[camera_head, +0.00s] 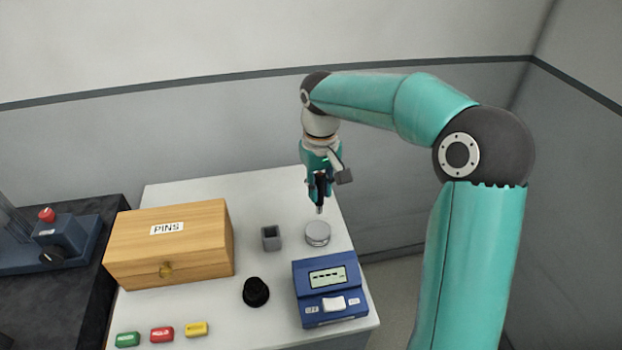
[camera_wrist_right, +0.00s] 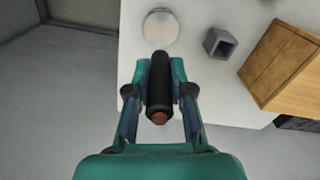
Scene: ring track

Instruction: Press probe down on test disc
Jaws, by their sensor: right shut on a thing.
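The test disc (camera_head: 317,233) is a round silvery disc on the white table, and it also shows at the top of the right wrist view (camera_wrist_right: 160,27). My right gripper (camera_head: 319,190) is shut on a dark, slim probe (camera_wrist_right: 159,85), with one finger on each side of it. In the head view the probe points down, its pale tip a little above the disc and apart from it. My left gripper is not in view.
A blue meter (camera_head: 331,291) with a display stands in front of the disc. A grey square holder (camera_head: 271,238) is left of the disc. A wooden PINS box (camera_head: 168,243), a black knob (camera_head: 255,292) and coloured blocks (camera_head: 162,334) stand farther left. A wall is behind.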

